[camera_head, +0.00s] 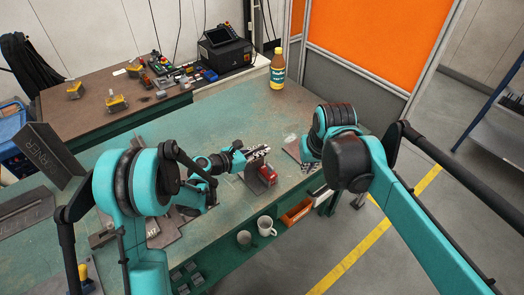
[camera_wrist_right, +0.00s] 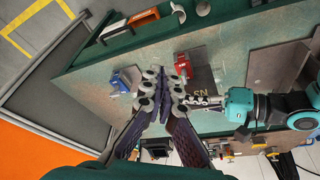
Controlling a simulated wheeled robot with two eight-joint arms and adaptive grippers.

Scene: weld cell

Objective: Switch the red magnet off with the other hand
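The red magnet (camera_head: 267,174) sits on the green table near its front edge, against a dark grey plate (camera_head: 252,180). In the right wrist view the red magnet (camera_wrist_right: 183,66) is just beyond my right fingertips. The lettered plate (camera_wrist_right: 201,86) is beside it. My left gripper (camera_head: 259,152) is at the plate's upper edge, its fingers close together on that edge; it also shows in the right wrist view (camera_wrist_right: 200,103). My right gripper (camera_wrist_right: 164,76) has its fingers side by side with a narrow gap and nothing seen between them. In the head view my right arm mostly hides it.
A blue magnet (camera_wrist_right: 125,80) stands left of my right fingers in the wrist view. A bottle (camera_head: 277,68) stands at the back of the table. Steel plates lie at the left.

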